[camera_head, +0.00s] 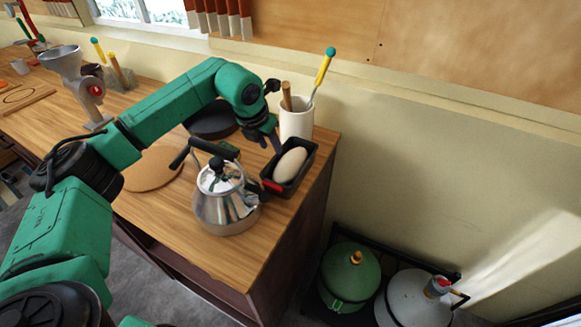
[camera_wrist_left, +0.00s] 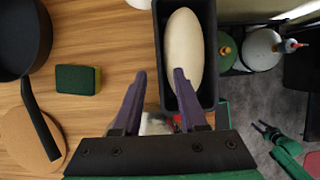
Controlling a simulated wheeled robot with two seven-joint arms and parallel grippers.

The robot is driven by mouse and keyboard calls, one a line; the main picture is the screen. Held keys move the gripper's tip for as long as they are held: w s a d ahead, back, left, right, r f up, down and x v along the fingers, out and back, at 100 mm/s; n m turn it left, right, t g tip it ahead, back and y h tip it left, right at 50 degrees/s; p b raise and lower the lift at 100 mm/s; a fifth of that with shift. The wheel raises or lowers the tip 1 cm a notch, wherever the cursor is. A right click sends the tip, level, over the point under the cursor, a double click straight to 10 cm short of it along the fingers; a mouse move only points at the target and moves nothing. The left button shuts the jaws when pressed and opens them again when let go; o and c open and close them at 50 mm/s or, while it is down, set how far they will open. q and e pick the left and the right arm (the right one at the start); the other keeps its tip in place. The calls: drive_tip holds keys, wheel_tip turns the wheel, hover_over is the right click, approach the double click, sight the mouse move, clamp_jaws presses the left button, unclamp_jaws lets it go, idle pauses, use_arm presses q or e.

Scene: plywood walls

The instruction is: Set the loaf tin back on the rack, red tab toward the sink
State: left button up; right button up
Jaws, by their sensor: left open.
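The black loaf tin (camera_head: 305,171) stands at the counter's right end with a pale loaf (camera_head: 290,164) inside. Its red tab (camera_head: 271,185) is on the end toward the kettle and the counter's front. In the left wrist view the tin (camera_wrist_left: 210,45) lies beyond the fingers, and the red tab is partly hidden by the gripper. My left gripper (camera_head: 265,142) is open and empty beside the tin; its fingers (camera_wrist_left: 160,74) are near the tin's left wall, contact unclear. My right gripper (camera_wrist_left: 264,130) seems to show small at right in the wrist view. I make out no sink or sure rack.
A steel kettle (camera_head: 225,205) stands close to the tin's left. A white utensil crock (camera_head: 296,125) is behind it. A dark pan (camera_wrist_left: 20,45), a green sponge (camera_wrist_left: 78,79) and a round cork mat (camera_head: 152,168) are left. Green and grey pots (camera_head: 350,275) stand low right.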

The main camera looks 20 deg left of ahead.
sight(276, 157)
use_arm(q)
drive_tip(key=p+x, duration=0.3)
drive_tip(key=x, duration=0.3)
drive_tip(key=shift+w+f, duration=0.15)
drive_tip(key=shift+f, duration=0.15)
drive_tip(key=shift+w+f, duration=0.1)
drive_tip(key=shift+f, duration=0.2)
drive_tip(key=shift+d, duration=0.1)
drive_tip(key=shift+c, duration=0.6)
drive_tip(key=shift+f, duration=0.1)
clamp_jaws()
